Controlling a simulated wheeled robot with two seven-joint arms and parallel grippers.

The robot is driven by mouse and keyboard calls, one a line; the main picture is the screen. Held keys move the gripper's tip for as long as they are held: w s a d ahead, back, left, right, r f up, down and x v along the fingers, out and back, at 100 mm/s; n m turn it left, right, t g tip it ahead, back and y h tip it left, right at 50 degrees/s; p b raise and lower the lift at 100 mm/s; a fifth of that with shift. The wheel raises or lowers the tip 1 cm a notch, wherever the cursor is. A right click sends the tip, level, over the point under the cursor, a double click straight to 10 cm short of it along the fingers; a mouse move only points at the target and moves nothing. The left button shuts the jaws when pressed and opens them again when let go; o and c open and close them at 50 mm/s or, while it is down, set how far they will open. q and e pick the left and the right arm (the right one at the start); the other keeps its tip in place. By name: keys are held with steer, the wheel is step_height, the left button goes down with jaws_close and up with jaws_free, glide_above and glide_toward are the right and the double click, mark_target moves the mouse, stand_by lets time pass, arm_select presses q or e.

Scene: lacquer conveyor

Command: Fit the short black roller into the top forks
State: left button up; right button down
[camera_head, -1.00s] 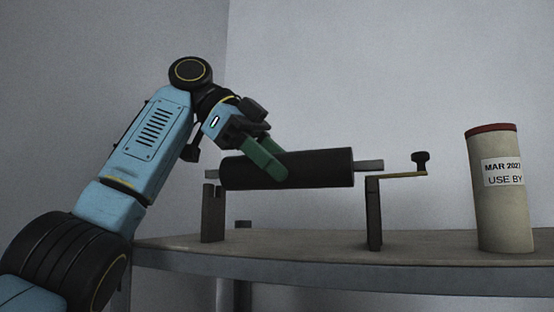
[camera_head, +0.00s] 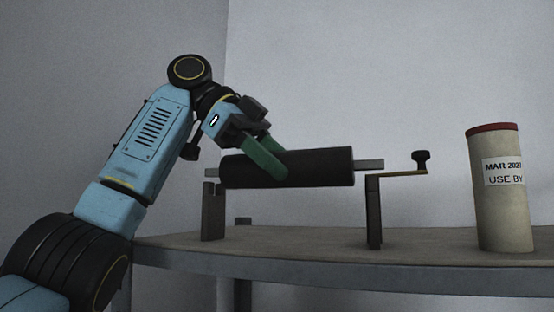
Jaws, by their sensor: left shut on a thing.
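The short black roller (camera_head: 325,167) lies about level across the top of the stand, with a grey axle end showing at each side. My left gripper (camera_head: 268,165) is shut on the roller left of its middle, its green fingers reaching down from the upper left. The left fork post (camera_head: 213,212) is just under the left axle end. The right fork post (camera_head: 374,215) is under the right axle end. I cannot tell whether the axle ends sit inside the forks or just above them. My right gripper is not in view.
A crank handle (camera_head: 407,173) sticks out to the right from the right post. A tan cylinder with a red top (camera_head: 500,210) and a "USE BY" label stands at the right. The table (camera_head: 300,242) is bare between the posts and the cylinder.

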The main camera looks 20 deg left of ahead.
arm_select(q)
steer(key=shift+f+b, duration=0.85)
steer(key=shift+f, duration=0.55)
steer(key=o, duration=1.4)
steer(key=shift+c, duration=0.2)
steer(key=p+v, duration=0.4)
steer(key=v, duration=0.7)
steer(key=shift+a+r, duration=0.1)
steer(key=shift+r, duration=0.1)
steer(key=shift+v, duration=0.95)
steer(key=shift+s+a, duration=0.1)
